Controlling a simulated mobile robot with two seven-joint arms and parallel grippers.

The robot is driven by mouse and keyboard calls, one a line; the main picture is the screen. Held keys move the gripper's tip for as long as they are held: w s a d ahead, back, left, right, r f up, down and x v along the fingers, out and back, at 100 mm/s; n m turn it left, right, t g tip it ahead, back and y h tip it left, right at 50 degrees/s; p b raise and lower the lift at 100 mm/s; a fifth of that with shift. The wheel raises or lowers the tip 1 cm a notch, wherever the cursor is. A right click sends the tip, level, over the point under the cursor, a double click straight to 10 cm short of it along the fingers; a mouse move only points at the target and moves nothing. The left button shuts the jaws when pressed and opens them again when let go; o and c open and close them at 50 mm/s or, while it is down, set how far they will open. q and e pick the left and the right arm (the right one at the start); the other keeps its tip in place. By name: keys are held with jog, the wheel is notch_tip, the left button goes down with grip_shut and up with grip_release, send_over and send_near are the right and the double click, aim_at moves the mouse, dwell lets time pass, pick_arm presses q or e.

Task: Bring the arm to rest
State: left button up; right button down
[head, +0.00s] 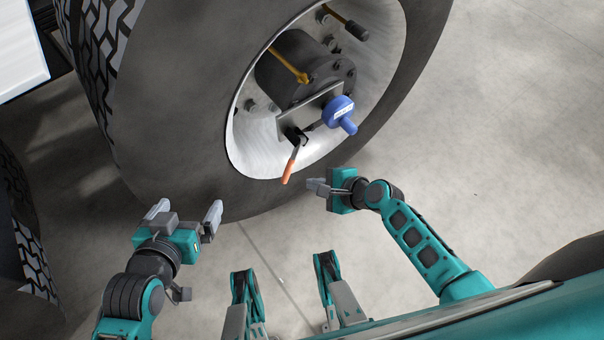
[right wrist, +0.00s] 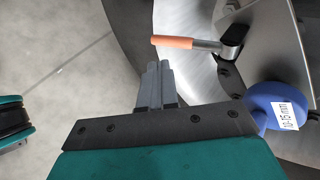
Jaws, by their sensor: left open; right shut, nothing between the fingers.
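My left gripper (head: 187,211) is open and empty in front of the tire's lower left side, its two grey fingers spread apart. My right gripper (head: 314,186) is shut with nothing between its fingers, just below the wheel rim. It also shows in the right wrist view (right wrist: 157,70), with its fingers side by side, apart from the orange-handled lever (right wrist: 172,42). That lever (head: 291,164) hangs from a metal plate (head: 292,124) on the hub. A blue round piece (head: 340,112) with a white label sits at the plate's right; its label in the right wrist view (right wrist: 285,115) reads about "10-15 mm".
The large tire (head: 170,110) fills the upper left, with a dark hub (head: 290,65) inside its pale rim. A yellow rod and a black-handled lever (head: 350,29) stick out of the wheel. Another tire (head: 20,225) stands at far left. Open concrete floor (head: 510,130) lies right.

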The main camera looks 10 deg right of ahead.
pick_arm(q)
jog(key=shift+s+a+r+p, duration=0.15)
jog(key=shift+s+r+p, duration=0.2)
jog(key=shift+r+p, duration=0.2)
pick_arm(e)
jog(key=v, duration=0.4)
jog(key=shift+s+d+r, duration=0.1)
jog(key=shift+s+d, duration=0.1)
jog(key=shift+s, duration=0.05)
pick_arm(q)
jog(key=s+a+r+y+p, duration=0.1)
jog(key=a+r+p, duration=0.2)
jog(key=r+p, duration=0.6)
jog(key=p, duration=0.5)
jog(key=shift+s+r, duration=0.25)
jog(key=shift+r, duration=0.15)
pick_arm(e)
jog(key=s+d+r+n+t+h, duration=0.1)
jog(key=s+r+n+h, duration=0.1)
jog(key=r+n, duration=0.8)
jog(key=s+d+r+n+t+h, duration=0.2)
jog(key=s+r+n, duration=0.2)
jog(key=r+n, duration=0.6)
jog(key=shift+d+r+h, duration=0.3)
jog(key=shift+r, duration=0.4)
